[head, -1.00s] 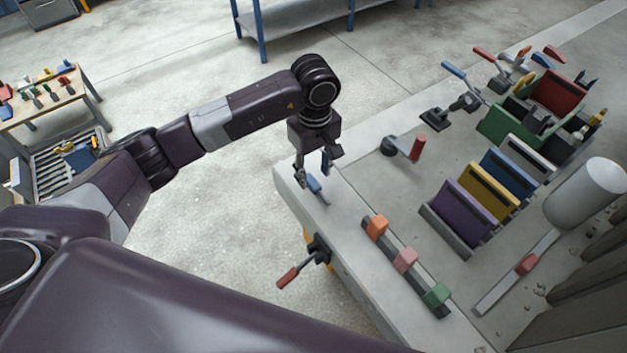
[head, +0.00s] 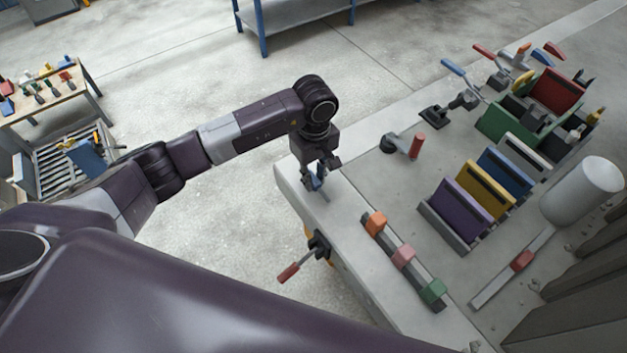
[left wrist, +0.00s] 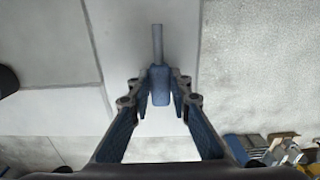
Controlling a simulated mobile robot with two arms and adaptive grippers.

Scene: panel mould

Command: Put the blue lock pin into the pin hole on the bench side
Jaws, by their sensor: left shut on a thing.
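The blue lock pin (left wrist: 160,88) has a blue grip and a thin grey shaft (left wrist: 158,45). In the left wrist view it lies between my fingertips, shaft pointing away from the gripper. My left gripper (head: 314,184) is shut on the blue grip, over the near left corner of the bench top (head: 345,215). In the head view the fingers mostly hide the pin. I cannot tell whether the pin still touches the bench. The pin hole on the bench side cannot be made out. My right gripper is not in view.
A red-handled clamp (head: 290,272) sticks out from the bench side. A rail with orange, pink and green blocks (head: 403,257) lies right of the gripper. Coloured panels in a rack (head: 462,240) and a grey cylinder (head: 580,190) stand farther right.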

